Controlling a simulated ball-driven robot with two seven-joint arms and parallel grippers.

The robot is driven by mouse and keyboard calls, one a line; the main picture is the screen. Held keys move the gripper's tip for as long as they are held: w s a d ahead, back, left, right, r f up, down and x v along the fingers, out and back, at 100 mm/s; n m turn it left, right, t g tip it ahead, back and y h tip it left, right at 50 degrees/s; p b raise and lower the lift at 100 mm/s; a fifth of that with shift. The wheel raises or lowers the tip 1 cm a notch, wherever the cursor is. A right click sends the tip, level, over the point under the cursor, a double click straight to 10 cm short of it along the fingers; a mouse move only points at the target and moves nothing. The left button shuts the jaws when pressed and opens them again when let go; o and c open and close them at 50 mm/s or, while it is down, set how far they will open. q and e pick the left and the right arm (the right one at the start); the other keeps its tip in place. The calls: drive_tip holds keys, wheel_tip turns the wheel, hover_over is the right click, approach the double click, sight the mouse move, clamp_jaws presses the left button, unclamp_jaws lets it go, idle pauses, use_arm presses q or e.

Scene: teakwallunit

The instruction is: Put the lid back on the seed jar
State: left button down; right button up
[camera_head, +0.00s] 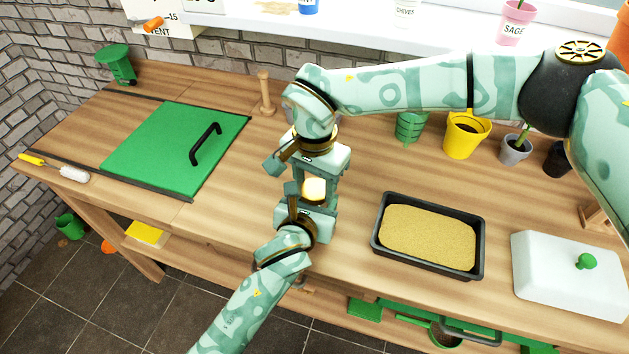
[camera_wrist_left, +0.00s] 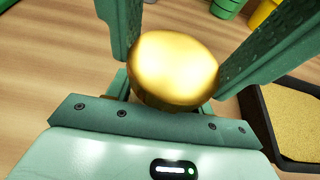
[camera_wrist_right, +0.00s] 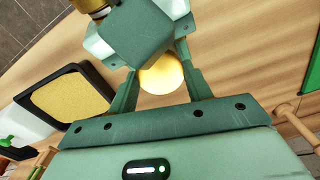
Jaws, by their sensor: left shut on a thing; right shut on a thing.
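The lid (camera_head: 314,189) is a round, shiny gold disc in the middle of the head view, between my two grippers above the worktop. It also shows from close up in the left wrist view (camera_wrist_left: 175,66) and in the right wrist view (camera_wrist_right: 162,76). My right gripper (camera_head: 315,180) comes from the back and is shut on the lid. My left gripper (camera_head: 312,200) comes from the front and is shut on the seed jar, just under the lid. The jar is almost wholly hidden by lid and fingers. I cannot tell whether lid and jar touch.
A black tray of sand (camera_head: 378,246) stands just right of my grippers, with a white lidded box (camera_head: 550,285) beyond. A green board (camera_head: 150,150) lies left. A wooden peg (camera_head: 266,100) and a yellow pot (camera_head: 461,145) stand behind. Bare wood lies left of my grippers.

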drive_tip(key=shift+m, duration=0.4)
drive_tip(key=o, duration=1.1)
drive_tip(key=shift+r, duration=2.3)
drive_tip(key=shift+r+n, duration=1.7)
drive_tip(key=shift+r, duration=0.05)
drive_tip(key=shift+c, duration=0.3)
drive_tip(key=shift+f, duration=4.05)
